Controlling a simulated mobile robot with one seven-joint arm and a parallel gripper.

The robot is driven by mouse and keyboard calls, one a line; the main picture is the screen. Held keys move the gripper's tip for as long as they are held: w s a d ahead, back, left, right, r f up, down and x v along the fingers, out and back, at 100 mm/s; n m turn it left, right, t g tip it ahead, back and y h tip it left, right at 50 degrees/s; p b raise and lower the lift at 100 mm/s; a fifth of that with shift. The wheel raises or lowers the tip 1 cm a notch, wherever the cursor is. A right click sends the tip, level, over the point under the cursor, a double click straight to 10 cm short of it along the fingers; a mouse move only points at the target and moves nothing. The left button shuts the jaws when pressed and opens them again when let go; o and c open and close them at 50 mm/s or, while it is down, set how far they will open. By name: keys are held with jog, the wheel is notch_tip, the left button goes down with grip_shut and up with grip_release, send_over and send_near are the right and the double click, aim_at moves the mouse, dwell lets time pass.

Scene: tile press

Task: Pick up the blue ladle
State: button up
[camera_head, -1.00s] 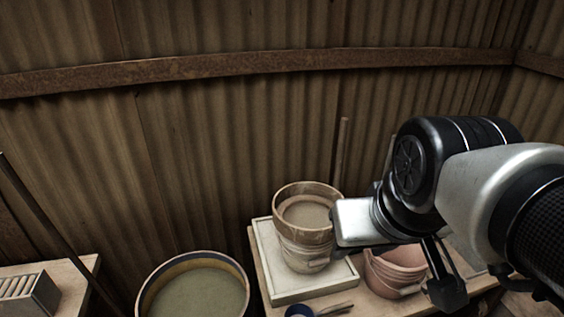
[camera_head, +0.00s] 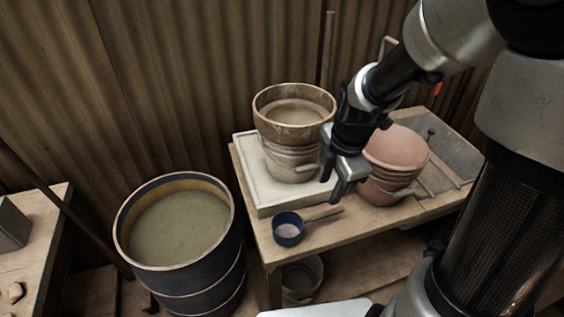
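The blue ladle (camera_head: 288,231) lies on the wooden table near its front left edge. Its cup holds something pale, and its grey handle points right and slightly back. My gripper (camera_head: 332,191) hangs above the table, just behind and above the ladle's handle. Its two dark fingers point down and stand apart, with nothing seen between them. It is not touching the ladle, as far as I can see.
A white tray (camera_head: 247,173) holding stacked pale buckets (camera_head: 290,135) is behind the ladle. Stacked pink pots (camera_head: 397,158) stand right of my gripper. A blue barrel (camera_head: 185,258) of greenish liquid is left of the wooden table (camera_head: 345,230). A bucket (camera_head: 300,282) sits underneath.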

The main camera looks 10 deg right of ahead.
aim_at(318, 216)
jog(key=w+f+b, duration=0.1)
jog(key=f+b, duration=0.2)
jog(key=f, duration=0.2)
jog(key=w+f+b, duration=0.1)
jog(key=f+b, duration=0.2)
jog(key=f, duration=0.3)
jog(key=w+a+f+b, duration=0.1)
jog(key=f+b, duration=0.1)
jog(key=f, duration=0.4)
jog(key=shift+w+b, duration=0.1)
jog(key=shift+b, duration=0.3)
grip_shut()
